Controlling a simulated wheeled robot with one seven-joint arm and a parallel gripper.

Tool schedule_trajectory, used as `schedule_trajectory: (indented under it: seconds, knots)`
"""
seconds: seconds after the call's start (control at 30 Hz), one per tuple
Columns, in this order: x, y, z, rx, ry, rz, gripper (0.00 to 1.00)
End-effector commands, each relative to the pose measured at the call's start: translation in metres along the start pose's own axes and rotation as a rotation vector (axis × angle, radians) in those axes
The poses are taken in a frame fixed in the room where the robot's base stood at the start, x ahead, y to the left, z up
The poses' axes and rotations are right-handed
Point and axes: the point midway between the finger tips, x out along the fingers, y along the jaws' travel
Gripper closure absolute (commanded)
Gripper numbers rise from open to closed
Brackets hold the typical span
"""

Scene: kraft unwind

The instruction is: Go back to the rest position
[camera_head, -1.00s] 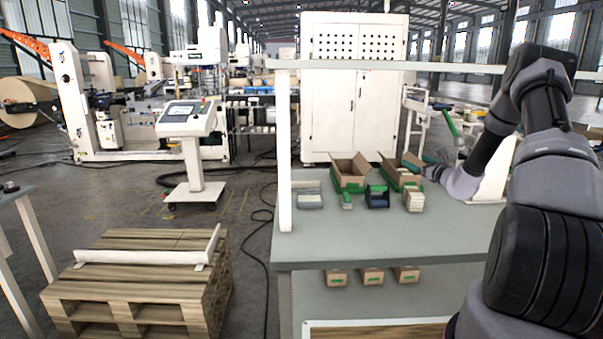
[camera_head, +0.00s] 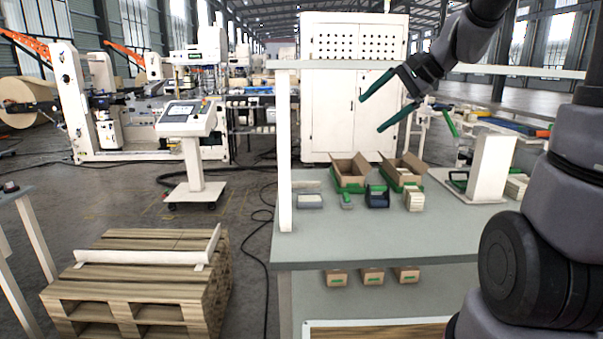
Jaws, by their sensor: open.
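My gripper (camera_head: 370,113) is raised above the grey worktable (camera_head: 400,238), in front of the white cabinet in the picture. Its two dark teal fingers are spread apart and point down and left, with nothing between them. My arm comes in from the right side and bends up over the table. The gripper is clear of the items on the table.
On the table stand two open cardboard boxes (camera_head: 349,172) (camera_head: 403,171), a tape dispenser (camera_head: 377,196), a small stack of pads (camera_head: 414,200) and a white upright panel (camera_head: 490,167). A shelf bar (camera_head: 330,65) crosses above. A pallet (camera_head: 140,280) stands at left.

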Motion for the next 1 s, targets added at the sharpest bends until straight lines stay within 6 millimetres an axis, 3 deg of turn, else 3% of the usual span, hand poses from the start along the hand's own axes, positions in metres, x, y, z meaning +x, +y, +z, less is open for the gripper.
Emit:
schedule_trajectory:
  seconds: [0.03,0.2,0.5,0.67,1.0]
  knots:
    - [-0.013,0.01,0.018,-0.078,0.036,0.038,0.0]
    - [-0.054,0.052,0.055,-0.31,0.168,0.164,0.0]
    - [-0.11,0.108,0.079,-0.612,0.383,0.294,0.0]
    - [-0.12,0.117,0.081,-0.666,0.427,0.317,0.0]
    - [-0.121,0.118,0.08,-0.67,0.431,0.32,0.0]
